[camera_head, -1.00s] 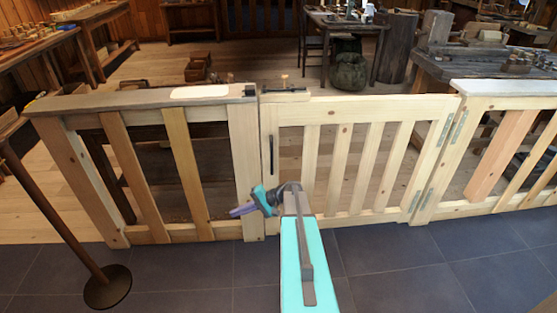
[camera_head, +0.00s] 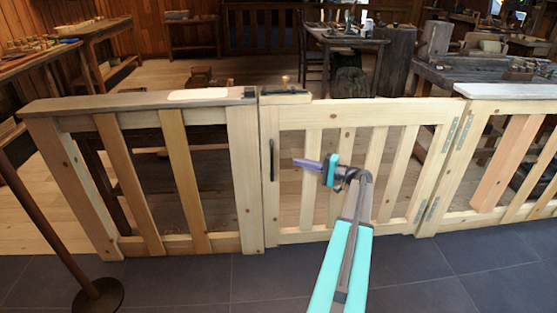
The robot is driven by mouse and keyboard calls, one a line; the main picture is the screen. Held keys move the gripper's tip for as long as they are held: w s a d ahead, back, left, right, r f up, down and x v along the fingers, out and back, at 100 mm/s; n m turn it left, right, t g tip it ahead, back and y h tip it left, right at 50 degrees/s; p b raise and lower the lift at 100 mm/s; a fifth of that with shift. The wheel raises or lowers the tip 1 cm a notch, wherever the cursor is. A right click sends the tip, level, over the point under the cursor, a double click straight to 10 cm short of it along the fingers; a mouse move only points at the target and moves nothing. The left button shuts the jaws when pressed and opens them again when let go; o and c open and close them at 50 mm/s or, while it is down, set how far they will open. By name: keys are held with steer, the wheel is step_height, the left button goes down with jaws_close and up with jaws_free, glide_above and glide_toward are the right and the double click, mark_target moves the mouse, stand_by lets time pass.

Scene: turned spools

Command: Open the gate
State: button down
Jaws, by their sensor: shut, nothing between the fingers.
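The wooden gate (camera_head: 345,114) stands in line with the fence and looks closed. Its dark vertical handle (camera_head: 271,160) is on the left stile, and metal hinges (camera_head: 450,134) are on its right side. A small latch with a wooden knob (camera_head: 285,88) sits on top at the gate's left end, beside a dark catch (camera_head: 249,92) on the fence post. My gripper (camera_head: 298,161) is shut and empty, pointing left in front of the gate, a little right of the handle and apparently not touching it. My arm hides part of the lower slats.
Fixed fence panels stand left (camera_head: 140,105) and right (camera_head: 510,91) of the gate. A dark pole on a round base (camera_head: 98,297) stands at the left front. The tiled floor (camera_head: 200,285) before the gate is clear.

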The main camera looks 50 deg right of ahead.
mark_target(279, 157)
steer(key=shift+w, duration=0.15)
steer(key=shift+x, duration=4.9)
steer(key=shift+a, duration=0.15)
